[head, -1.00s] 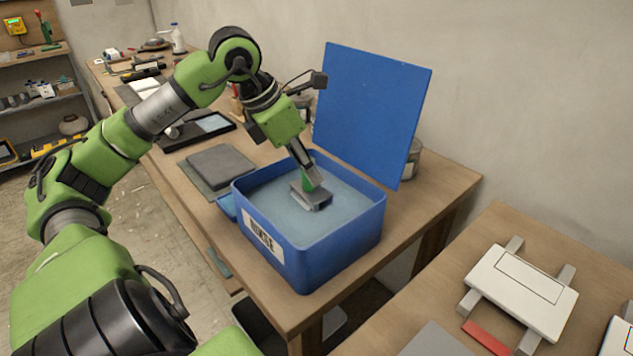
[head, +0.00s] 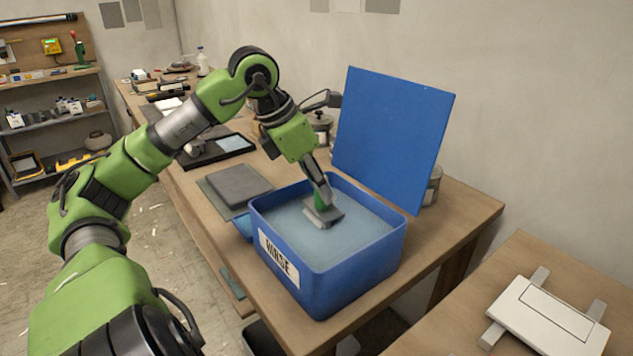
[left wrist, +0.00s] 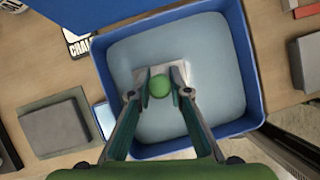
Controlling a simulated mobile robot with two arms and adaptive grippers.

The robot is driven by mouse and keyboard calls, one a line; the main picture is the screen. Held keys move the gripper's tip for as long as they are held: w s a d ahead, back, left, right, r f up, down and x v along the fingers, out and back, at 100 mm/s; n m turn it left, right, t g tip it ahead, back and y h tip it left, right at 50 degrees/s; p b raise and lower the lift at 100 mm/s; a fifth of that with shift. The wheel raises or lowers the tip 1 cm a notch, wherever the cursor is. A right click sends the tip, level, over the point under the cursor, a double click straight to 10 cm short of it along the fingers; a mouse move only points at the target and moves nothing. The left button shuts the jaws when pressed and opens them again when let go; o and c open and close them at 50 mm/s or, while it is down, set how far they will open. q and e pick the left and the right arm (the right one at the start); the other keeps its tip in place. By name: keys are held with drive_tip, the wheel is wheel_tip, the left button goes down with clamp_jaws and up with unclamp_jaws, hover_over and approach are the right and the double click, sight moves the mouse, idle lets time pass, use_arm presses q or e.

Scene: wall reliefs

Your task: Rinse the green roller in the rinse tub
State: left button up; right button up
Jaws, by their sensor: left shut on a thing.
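The rinse tub (head: 345,285) is a blue box with a "RINSE" label, filled with pale water. It also shows in the left wrist view (left wrist: 251,62). My left gripper (head: 321,190) is shut on the green roller (head: 320,203) and points down inside the tub. The roller's grey head sits at the water; how deep it is, I cannot tell. In the left wrist view the roller's round green end (left wrist: 159,86) lies between the fingertips (left wrist: 158,92), with the pale head behind it. My right gripper is not in view.
A blue panel (head: 392,135) stands upright behind the tub. A grey slab (head: 238,185) and a dark tray (head: 215,150) lie left of it on the wooden bench (head: 470,212). A second table with a white panel (head: 545,318) is at the lower right.

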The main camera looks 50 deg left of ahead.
use_arm(q)
drive_tip(key=shift+s+d+r, duration=0.1)
drive_tip(key=shift+d, duration=0.75)
drive_tip(key=shift+s+d+p, duration=0.1)
drive_tip(key=shift+d+p, duration=0.65)
drive_tip(key=shift+d, duration=0.35)
drive_tip(key=d+p, duration=0.2)
drive_tip(key=d, duration=0.1)
drive_tip(key=shift+s+d, duration=0.15)
drive_tip(key=shift+d, duration=0.1)
